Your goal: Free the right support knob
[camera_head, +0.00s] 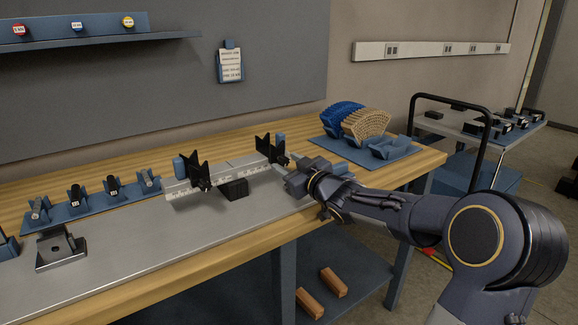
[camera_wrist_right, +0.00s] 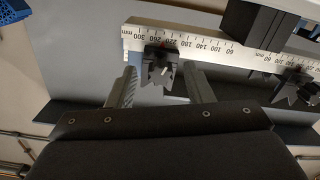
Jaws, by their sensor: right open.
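The right support (camera_head: 268,147) is a black V-shaped holder on a white scale rail (camera_head: 182,196). In the right wrist view the same support (camera_wrist_right: 154,53) hangs on the scale near the 220 to 260 marks, with a small dark knob (camera_wrist_right: 161,73) on its face. My right gripper (camera_head: 292,178) is in front of this support. In the wrist view its two fingers stand open on either side of the knob, with gaps to it. The left support (camera_head: 196,166) also has a dark knob (camera_head: 203,185). My left gripper is not in view.
Blue racks (camera_head: 75,211) and a grey fixture (camera_head: 61,249) are on the left of the bench. Blue and tan lattice pieces (camera_head: 368,123) stand behind my right gripper. The metal front strip (camera_head: 190,235) is mostly clear.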

